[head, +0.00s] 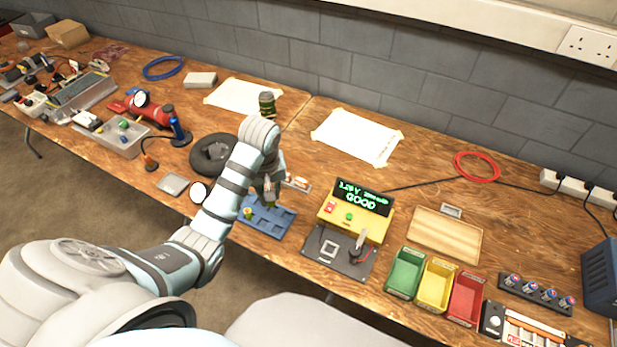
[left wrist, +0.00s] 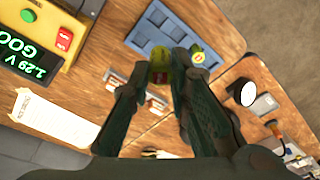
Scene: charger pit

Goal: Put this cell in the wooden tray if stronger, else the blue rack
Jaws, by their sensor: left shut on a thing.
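My left gripper (head: 268,192) points down above the blue rack (head: 279,219) and is shut on a yellow-green cell, seen between the fingers in the left wrist view (left wrist: 160,67). The fingers partly hide the cell. Another cell (head: 248,212) with a yellow top is at the left side of the rack; it also shows in the left wrist view (left wrist: 198,57). The yellow tester (head: 328,208) reads 1.29 V and GOOD; its smaller second figure is hard to read. The wooden tray (head: 445,235) lies right of the tester and looks empty. My right gripper is not in view.
Green (head: 405,271), yellow (head: 436,283) and red (head: 466,298) bins stand below the wooden tray. A white paper sheet (head: 357,137) lies behind the tester. A black ring (head: 213,153) lies left of my gripper. Small items lie just behind the rack.

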